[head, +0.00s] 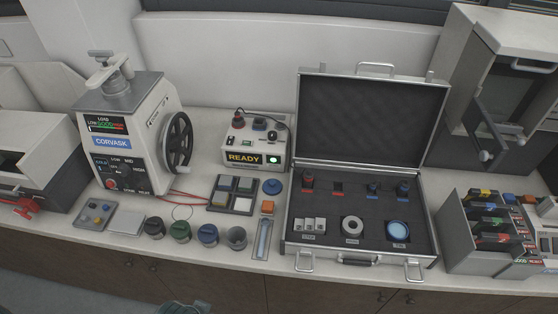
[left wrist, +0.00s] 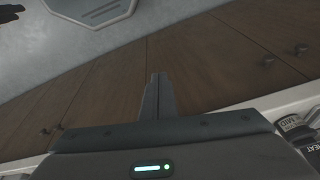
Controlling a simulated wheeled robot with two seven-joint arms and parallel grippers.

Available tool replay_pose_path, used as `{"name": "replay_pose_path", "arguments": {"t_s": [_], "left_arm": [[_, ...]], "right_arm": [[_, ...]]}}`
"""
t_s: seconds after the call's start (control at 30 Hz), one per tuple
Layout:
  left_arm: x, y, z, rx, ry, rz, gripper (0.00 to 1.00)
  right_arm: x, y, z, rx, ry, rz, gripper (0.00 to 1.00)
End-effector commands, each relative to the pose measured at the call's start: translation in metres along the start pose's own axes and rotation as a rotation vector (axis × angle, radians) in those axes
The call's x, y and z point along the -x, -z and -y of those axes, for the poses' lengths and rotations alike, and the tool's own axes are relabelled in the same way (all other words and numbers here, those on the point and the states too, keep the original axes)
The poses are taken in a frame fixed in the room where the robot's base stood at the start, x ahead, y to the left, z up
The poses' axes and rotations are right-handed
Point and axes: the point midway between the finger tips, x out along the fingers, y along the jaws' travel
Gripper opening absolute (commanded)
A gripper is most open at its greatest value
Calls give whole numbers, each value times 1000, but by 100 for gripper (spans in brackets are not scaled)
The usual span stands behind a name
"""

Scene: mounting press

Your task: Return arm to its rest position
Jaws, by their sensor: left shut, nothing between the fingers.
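In the head view, part of my left gripper or arm shows as a dark shape at the bottom edge, below the front of the counter; its fingers cannot be made out there. In the left wrist view, my left gripper (left wrist: 157,98) has its two fingers together with nothing between them. The fingers point toward brown wooden cabinet fronts (left wrist: 210,65). The mounting press (head: 127,135) labelled CORVASK stands at the left of the counter, apart from the gripper. My right gripper is in neither view.
The counter holds a READY box (head: 256,145), an open silver case (head: 434,245), several dark cups (head: 208,235), small trays and a sorting rack (head: 470,255) at right. A grey machine (head: 40,165) stands far left. Below the counter, the space before the cabinets (head: 230,285) looks mostly free.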

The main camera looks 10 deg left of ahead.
Motion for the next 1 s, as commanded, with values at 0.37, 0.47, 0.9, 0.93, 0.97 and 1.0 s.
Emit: {"name": "replay_pose_path", "arguments": {"t_s": [0.37,0.47,0.9,0.93,0.97,1.0], "left_arm": [[-159,-48,-7,-8,-8,52,0],[-205,-71,-9,-11,-10,67,0],[-370,-202,-17,-26,-18,134,0],[-378,-212,-18,-27,-18,138,0],[-386,-223,-18,-28,-19,143,0],[-397,-237,-18,-29,-19,149,0]], "right_arm": [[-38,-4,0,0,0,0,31],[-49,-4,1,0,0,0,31],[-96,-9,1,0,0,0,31],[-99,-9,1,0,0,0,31],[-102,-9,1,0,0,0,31],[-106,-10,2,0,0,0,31]]}}
